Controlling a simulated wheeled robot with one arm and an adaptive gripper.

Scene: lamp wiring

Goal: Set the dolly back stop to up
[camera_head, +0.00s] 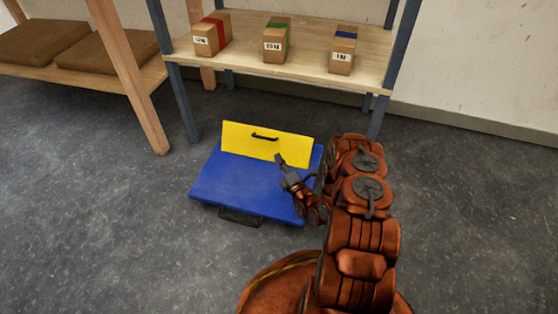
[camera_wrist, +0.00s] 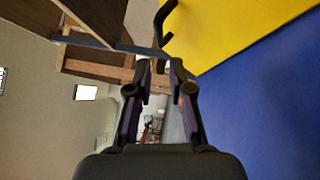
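The dolly is a flat blue platform (camera_head: 245,187) on the floor, and its blue face fills the right of the wrist view (camera_wrist: 270,110). The yellow back stop (camera_head: 240,142) is at its far edge and looks raised from the deck; I cannot tell its exact angle. A black handle (camera_head: 265,137) is near the back stop's upper edge. The yellow panel (camera_wrist: 225,30) and handle (camera_wrist: 164,22) also show in the wrist view. My gripper (camera_head: 279,160) is in front of the back stop, below and right of the handle. Its fingers (camera_wrist: 160,68) are apart with nothing between them.
A shelf (camera_head: 310,60) stands behind the dolly, with boxes banded red (camera_head: 212,35), green (camera_head: 275,40) and blue (camera_head: 342,50). Its grey legs are close to the dolly. A wooden bench (camera_head: 110,85) with brown cushions is at left. The floor (camera_head: 100,240) left of the dolly is clear.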

